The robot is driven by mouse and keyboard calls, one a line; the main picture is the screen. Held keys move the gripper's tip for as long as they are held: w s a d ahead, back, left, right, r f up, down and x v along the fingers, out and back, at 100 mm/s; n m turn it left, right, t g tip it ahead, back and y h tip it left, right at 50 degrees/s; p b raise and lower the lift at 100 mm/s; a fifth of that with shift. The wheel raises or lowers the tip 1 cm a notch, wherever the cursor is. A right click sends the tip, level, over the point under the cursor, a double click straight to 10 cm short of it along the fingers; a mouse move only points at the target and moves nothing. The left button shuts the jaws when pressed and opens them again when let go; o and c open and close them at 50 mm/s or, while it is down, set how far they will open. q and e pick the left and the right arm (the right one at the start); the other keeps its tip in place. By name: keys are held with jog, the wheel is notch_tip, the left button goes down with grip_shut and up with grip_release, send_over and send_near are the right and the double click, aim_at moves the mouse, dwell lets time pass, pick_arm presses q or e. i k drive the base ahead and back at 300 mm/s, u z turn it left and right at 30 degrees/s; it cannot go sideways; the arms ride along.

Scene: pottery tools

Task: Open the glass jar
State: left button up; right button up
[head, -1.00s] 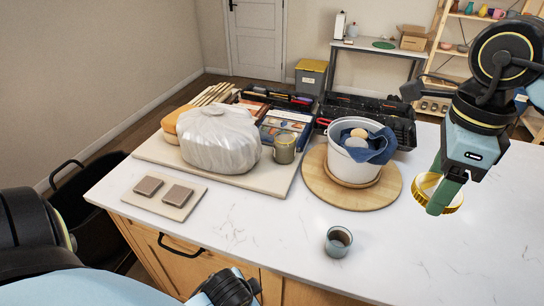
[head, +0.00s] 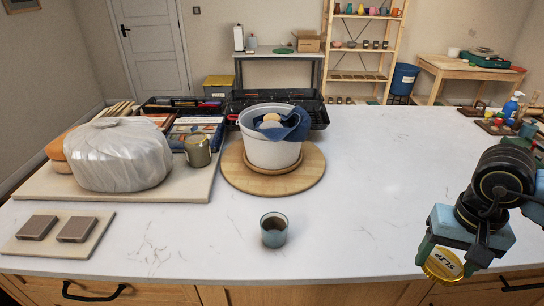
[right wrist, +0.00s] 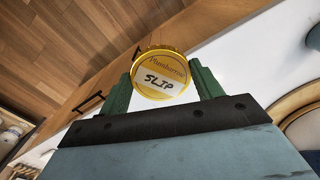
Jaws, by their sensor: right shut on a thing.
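A small glass jar (head: 274,229) stands upright on the white counter near its front edge. Its top is open and something dark brown shows inside. My right gripper (head: 447,262) is at the right, by the counter's front edge and well apart from the jar. It is shut on a round gold lid (head: 443,266) with a pale label reading "SLIP". In the right wrist view the lid (right wrist: 160,75) sits between the two green fingers, with cabinet fronts and wood floor beyond. My left gripper is not in view.
Left of the jar are a board (head: 190,186) with a plastic-wrapped lump (head: 118,155) and a metal mug (head: 197,150). Behind it, a white bucket (head: 270,150) stands on a round wooden board (head: 235,177). The counter's right half (head: 390,160) is largely clear.

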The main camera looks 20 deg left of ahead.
aim_at(198, 152)
jog(key=k, duration=1.15)
jog(key=u, duration=0.6)
jog(key=i, duration=0.45)
jog(key=u, duration=0.85)
jog(key=i, duration=0.8)
jog(key=u, duration=0.2)
